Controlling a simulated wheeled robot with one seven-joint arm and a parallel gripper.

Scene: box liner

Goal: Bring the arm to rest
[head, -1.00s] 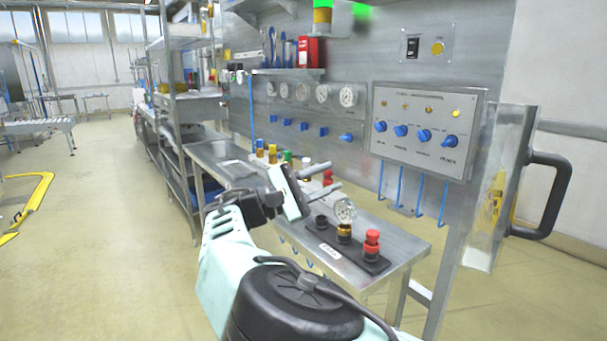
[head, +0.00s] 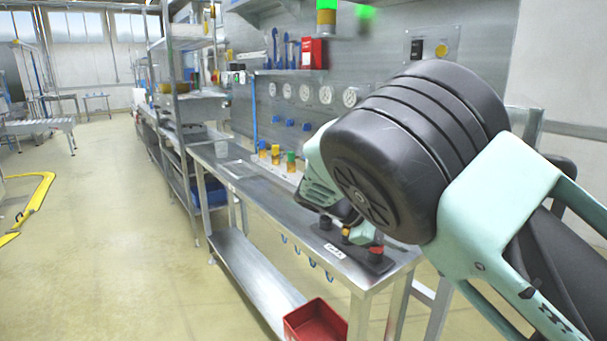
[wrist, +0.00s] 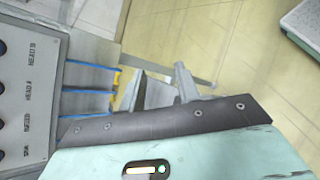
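My arm (head: 400,150) fills the right of the head view, with a large black joint close to the camera and pale green links. Its far end (head: 325,180) points down behind that joint, in front of the bench. My gripper (wrist: 160,76) shows in the wrist view as two grey fingers beyond the pale green body, apart and with nothing seen held between them. In the head view its fingers are hidden.
The steel bench (head: 262,200) carries a black base with knobs (head: 340,240) near the arm's end. A control panel (wrist: 25,90) shows at the left of the wrist view. A red bin (head: 315,322) is low at the front. The floor (head: 120,220) at left is open.

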